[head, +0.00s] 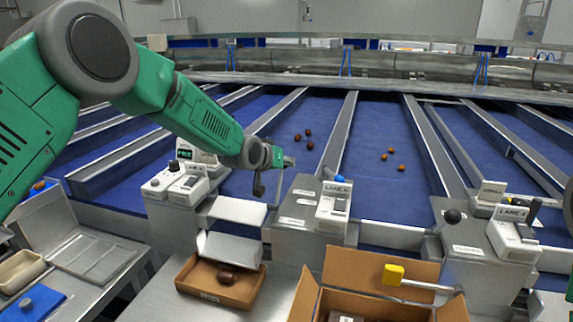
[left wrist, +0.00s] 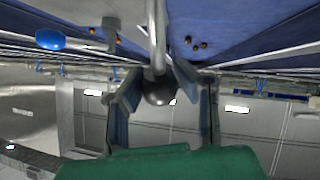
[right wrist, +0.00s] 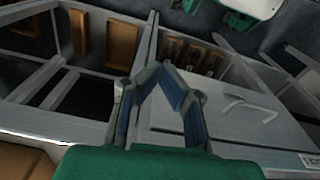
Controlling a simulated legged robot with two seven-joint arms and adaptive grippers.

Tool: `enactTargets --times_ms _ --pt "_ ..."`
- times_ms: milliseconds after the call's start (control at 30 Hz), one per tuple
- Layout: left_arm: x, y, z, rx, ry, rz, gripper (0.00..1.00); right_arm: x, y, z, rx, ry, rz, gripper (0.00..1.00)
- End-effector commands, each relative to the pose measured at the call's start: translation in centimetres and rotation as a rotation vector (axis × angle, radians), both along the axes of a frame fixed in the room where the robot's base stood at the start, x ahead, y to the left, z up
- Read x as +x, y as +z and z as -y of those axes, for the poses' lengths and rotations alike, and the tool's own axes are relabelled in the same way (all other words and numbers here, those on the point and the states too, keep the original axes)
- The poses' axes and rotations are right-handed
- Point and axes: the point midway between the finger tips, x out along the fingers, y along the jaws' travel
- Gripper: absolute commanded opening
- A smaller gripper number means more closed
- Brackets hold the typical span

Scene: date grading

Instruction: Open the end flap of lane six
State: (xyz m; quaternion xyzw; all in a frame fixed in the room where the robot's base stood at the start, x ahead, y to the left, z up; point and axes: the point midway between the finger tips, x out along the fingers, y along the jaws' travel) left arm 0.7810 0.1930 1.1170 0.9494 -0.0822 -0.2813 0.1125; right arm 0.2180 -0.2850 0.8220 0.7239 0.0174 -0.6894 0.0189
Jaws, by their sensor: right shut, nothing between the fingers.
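My left gripper (head: 281,161) is at the end lever of the blue lane left of centre. In the left wrist view its fingers (left wrist: 160,76) close in on both sides of the lever's dark ball knob (left wrist: 159,92). The lever's metal rod (left wrist: 156,38) runs away between the fingertips. In the head view the gripper hides the knob. I cannot surely read the number on the lane sign (head: 337,187). My right gripper (right wrist: 160,68) is shut and empty, above a light panel and framework in the right wrist view.
A neighbouring lever with a black knob (head: 452,216) stands to the right. A yellow-headed handle (head: 393,274) overhangs that carton. Several dates (head: 309,146) lie on the belts.

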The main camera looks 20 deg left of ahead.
Motion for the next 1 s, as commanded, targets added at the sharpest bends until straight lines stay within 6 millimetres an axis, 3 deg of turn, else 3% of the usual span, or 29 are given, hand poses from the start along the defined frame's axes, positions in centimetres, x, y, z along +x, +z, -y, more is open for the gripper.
enactTargets --times_ms 467,1000 --pt "-0.5 0.5 0.2 0.001 -0.002 0.002 0.49 -0.3 0.1 0.0 0.000 0.000 0.003 0.00" --pt "-8.4 5.3 -2.4 -0.001 0.000 0.001 0.49 -0.3 0.1 0.0 0.000 0.000 0.003 0.00"
